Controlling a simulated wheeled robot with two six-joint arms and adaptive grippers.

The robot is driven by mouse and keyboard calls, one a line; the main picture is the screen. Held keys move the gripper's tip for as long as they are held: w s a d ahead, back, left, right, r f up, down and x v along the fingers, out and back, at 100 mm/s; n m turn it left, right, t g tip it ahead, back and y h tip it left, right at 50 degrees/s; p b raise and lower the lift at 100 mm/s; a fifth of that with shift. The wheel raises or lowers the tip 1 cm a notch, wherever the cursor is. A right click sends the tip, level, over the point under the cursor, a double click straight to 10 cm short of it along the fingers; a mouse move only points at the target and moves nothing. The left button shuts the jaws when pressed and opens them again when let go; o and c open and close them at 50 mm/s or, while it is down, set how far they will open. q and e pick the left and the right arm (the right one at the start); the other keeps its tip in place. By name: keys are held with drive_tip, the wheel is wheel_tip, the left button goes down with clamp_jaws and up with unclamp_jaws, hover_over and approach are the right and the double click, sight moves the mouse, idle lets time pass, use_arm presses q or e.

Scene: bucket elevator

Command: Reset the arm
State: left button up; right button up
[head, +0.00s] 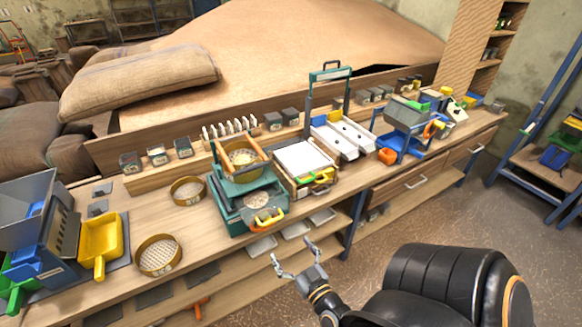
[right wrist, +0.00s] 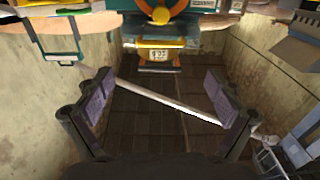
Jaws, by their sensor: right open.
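My right gripper (head: 294,258) is open and empty in the head view. It hangs in the air in front of the workbench (head: 205,235), with its fingers pointing toward the bench. In the right wrist view my right gripper (right wrist: 158,98) has its two fingers wide apart with no object held between them. A pale bar shows beyond the fingers in the background. My left gripper is not in view in either picture.
A teal sieve machine (head: 240,185) with a yellow handle stands mid-bench. Round sieves (head: 158,255) and a yellow scoop (head: 100,242) lie to its left. A white-topped box (head: 303,158) stands to its right.

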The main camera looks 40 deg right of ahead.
idle(0.3)
drive_tip(key=s+a+f+n+g+y+b, duration=0.15)
drive_tip(key=s+f+g, duration=0.3)
drive_tip(key=f, duration=1.05)
drive_tip(key=s+a+f+n+g+y, duration=0.15)
drive_tip(key=s+f+g, duration=0.3)
drive_tip(key=f, duration=1.15)
drive_tip(key=s+f+g, duration=0.3)
drive_tip(key=s+f, duration=0.3)
drive_tip(key=s, duration=0.3)
drive_tip(key=s+f+g, duration=0.4)
drive_tip(key=s+f, duration=0.2)
drive_tip(key=s, duration=0.4)
drive_tip(key=shift+a+f+y, duration=0.3)
drive_tip(key=shift+a+f, duration=0.1)
drive_tip(key=shift+a, duration=0.05)
drive_tip(key=shift+s, duration=0.1)
